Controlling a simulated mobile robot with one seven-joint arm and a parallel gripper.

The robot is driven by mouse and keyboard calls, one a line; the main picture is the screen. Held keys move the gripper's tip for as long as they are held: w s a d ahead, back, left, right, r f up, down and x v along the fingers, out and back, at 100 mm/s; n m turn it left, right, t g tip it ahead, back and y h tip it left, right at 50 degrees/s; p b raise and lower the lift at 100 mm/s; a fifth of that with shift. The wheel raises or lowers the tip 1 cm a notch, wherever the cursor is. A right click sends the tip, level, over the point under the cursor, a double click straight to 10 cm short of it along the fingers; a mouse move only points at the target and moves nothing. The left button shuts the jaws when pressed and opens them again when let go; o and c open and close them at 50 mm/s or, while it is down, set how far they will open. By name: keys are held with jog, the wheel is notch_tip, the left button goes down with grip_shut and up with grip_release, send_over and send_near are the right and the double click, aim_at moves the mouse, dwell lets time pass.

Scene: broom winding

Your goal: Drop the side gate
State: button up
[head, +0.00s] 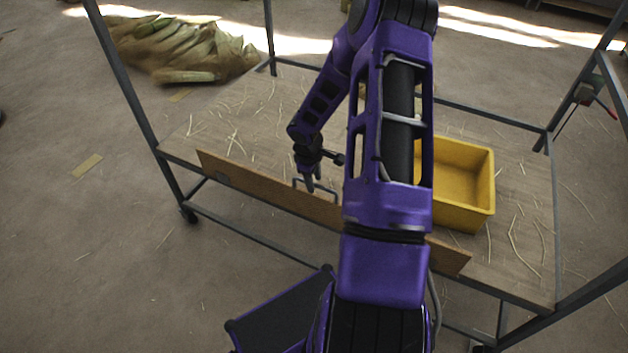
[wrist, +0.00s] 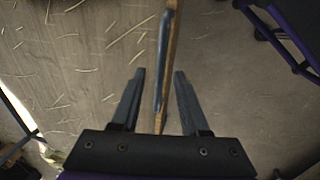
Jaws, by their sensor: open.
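The side gate (head: 252,183) is a long, narrow wooden board standing on edge along the near side of the cart's wooden deck. A dark metal handle (head: 318,186) is fixed on it. My arm hides part of the board right of the handle. My gripper (head: 312,184) is at the handle, pointing down. In the wrist view the gripper (wrist: 160,82) is open, with the gate's edge (wrist: 172,50) and the handle bar (wrist: 163,60) running between its two fingers. Both fingers look apart from the bar.
A yellow bin (head: 464,185) stands on the right of the deck (head: 255,115), partly behind my arm. Grey frame posts (head: 125,75) rise at the cart's corners. Straw bits litter the deck. A heap of green-brown sheaves (head: 180,48) lies on the floor behind.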

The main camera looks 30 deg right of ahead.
jog(key=shift+c, duration=0.2)
grip_shut()
dwell(1.3)
